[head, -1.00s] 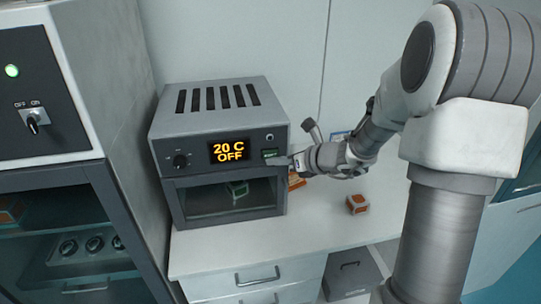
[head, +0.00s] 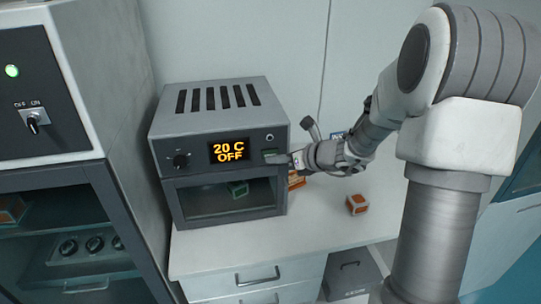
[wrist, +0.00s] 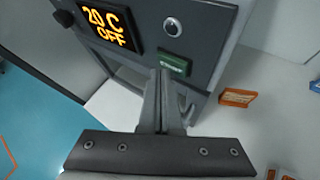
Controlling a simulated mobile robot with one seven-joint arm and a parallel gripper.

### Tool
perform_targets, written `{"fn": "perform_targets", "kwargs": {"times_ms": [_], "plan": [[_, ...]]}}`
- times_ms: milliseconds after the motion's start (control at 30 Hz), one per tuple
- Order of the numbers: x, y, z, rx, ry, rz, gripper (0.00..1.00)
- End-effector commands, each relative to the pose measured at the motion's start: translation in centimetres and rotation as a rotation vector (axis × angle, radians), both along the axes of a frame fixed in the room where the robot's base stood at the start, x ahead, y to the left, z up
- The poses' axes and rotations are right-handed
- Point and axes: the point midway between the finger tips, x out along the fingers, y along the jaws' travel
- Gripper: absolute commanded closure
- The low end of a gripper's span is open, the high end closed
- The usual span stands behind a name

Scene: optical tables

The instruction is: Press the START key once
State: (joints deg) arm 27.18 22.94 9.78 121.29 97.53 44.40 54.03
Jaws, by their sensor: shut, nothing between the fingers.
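The START key (wrist: 174,62) is a green rectangular key on the oven's dark front panel, right of the display and below a round silver knob or lock. In the head view the START key (head: 270,153) is partly covered by my gripper. My gripper (head: 283,160) is shut and empty, its fingertips at the key's lower edge. In the wrist view the closed fingers of my gripper (wrist: 162,75) end just below and left of the key; I cannot tell whether they touch it. The display (head: 230,151) reads 20 C OFF in orange.
The grey oven (head: 218,110) stands on a white bench (head: 300,235). A small orange-and-white box (head: 357,204) lies right of it, and an orange card (wrist: 238,97) lies beside the oven. A tall cabinet (head: 60,90) stands at the left.

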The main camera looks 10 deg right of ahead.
Motion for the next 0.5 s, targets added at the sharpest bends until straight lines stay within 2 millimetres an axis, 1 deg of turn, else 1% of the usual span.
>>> {"fn": "perform_targets", "kwargs": {"times_ms": [500], "plan": [[0.48, 0.03, 0.00, 0.001, 0.000, 0.001, 1.00]]}}
